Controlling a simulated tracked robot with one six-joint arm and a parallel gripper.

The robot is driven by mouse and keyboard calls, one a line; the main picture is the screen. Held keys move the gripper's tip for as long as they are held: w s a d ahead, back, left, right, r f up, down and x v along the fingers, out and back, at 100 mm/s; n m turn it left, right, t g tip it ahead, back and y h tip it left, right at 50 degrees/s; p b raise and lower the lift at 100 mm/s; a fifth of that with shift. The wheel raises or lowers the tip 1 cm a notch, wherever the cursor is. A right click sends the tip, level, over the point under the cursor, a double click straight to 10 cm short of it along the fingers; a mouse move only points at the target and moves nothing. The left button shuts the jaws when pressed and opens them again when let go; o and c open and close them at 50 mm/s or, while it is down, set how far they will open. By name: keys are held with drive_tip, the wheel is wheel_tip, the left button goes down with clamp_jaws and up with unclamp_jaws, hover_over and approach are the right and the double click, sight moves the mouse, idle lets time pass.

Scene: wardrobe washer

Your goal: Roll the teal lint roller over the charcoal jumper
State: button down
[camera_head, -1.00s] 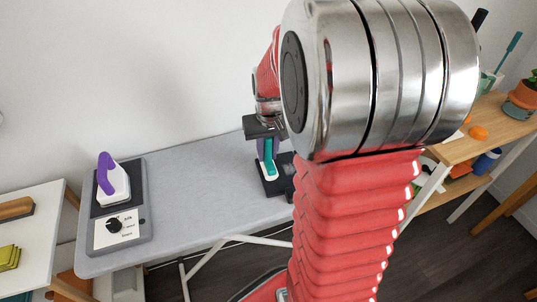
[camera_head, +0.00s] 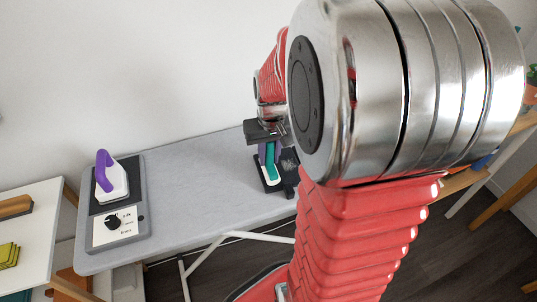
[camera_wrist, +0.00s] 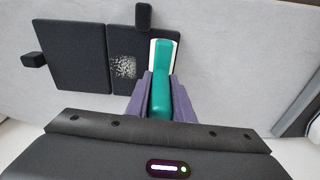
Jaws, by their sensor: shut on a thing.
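My gripper (camera_head: 266,150) is shut on the teal lint roller (camera_wrist: 161,80), whose handle sits between the two purple finger pads in the wrist view. The roller's white-edged head points away from my gripper and lies over the right part of the charcoal jumper (camera_wrist: 88,62). I cannot tell whether it touches the cloth. The jumper lies flat on the grey board, with two dark panels and small dark blocks at its far and left edges. A speckled pale lint patch (camera_wrist: 125,68) shows just left of the roller. In the head view my arm hides part of the jumper.
The grey ironing board (camera_head: 190,170) is clear between the jumper and a purple-handled iron (camera_head: 111,178) on its dark stand at the left end. A white table (camera_head: 40,235) with a brush and yellow-green cloths stands at far left. A wooden shelf is partly hidden at right.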

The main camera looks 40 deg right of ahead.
drive_tip(key=shift+w+d, duration=0.3)
drive_tip(key=shift+w, duration=0.5)
drive_tip(key=shift+w+d, duration=0.25)
drive_tip(key=shift+w, duration=0.5)
drive_tip(key=shift+r, duration=0.2)
drive_tip(key=shift+r, duration=0.6)
drive_tip(key=shift+r, duration=0.15)
drive_tip(key=shift+r, duration=1.35)
drive_tip(key=shift+r, duration=0.15)
drive_tip(key=shift+r, duration=1.8)
